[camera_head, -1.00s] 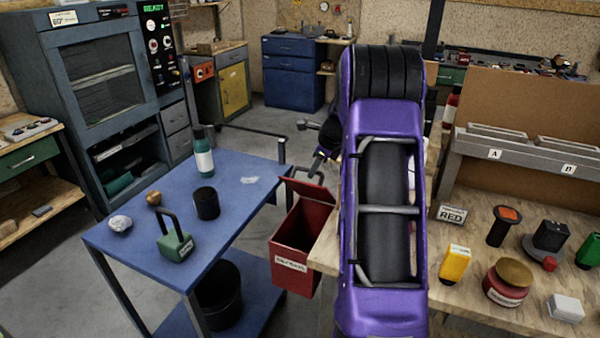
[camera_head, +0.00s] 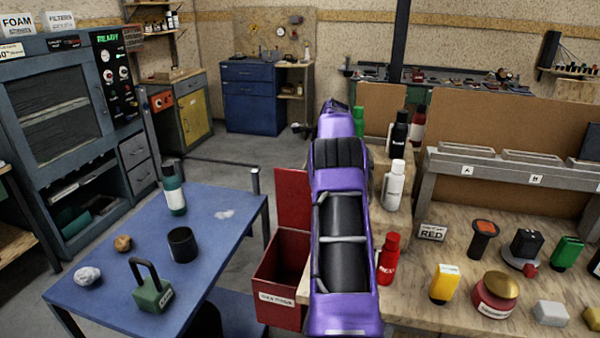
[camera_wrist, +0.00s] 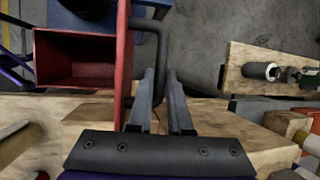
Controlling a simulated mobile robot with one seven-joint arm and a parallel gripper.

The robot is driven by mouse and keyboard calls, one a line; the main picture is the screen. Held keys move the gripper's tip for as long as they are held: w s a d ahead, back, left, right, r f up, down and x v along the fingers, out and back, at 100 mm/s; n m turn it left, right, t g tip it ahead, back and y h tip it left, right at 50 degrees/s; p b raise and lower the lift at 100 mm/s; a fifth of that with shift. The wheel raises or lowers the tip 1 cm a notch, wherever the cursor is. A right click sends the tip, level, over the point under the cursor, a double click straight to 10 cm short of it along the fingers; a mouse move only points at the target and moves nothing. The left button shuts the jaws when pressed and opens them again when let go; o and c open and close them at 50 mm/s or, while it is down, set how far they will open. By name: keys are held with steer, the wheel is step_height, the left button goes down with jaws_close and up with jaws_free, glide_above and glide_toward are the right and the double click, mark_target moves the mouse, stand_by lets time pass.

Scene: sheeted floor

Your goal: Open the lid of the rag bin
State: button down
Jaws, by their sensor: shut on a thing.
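The red rag bin (camera_head: 280,312) stands at the left end of the wooden workbench, with a pale label on its front. Its red lid (camera_head: 293,200) stands raised, roughly upright, at the back of the bin, and the opening shows. In the wrist view the bin's open inside (camera_wrist: 82,58) is at the left, and the lid (camera_wrist: 123,60) is seen nearly edge-on. A dark loop handle (camera_wrist: 160,40) sticks out from the lid's outer side. My gripper (camera_wrist: 162,78) is shut on this handle. In the head view my purple arm hides the gripper and handle.
A blue table (camera_head: 225,275) with a bottle, a black cup and a green weight-like block stands left of the bin. The wooden bench (camera_head: 410,310) at right carries several bottles and small items. Open floor lies behind the bin.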

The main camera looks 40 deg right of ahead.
steer(key=shift+w+d+f, duration=0.15)
steer(key=shift+w+d, duration=0.1)
steer(key=shift+d, duration=0.5)
steer(key=c, duration=1)
jaws_free()
steer(key=shift+o, duration=0.8)
steer(key=shift+a, duration=0.1)
steer(key=v, duration=1.7)
steer(key=shift+r, duration=0.3)
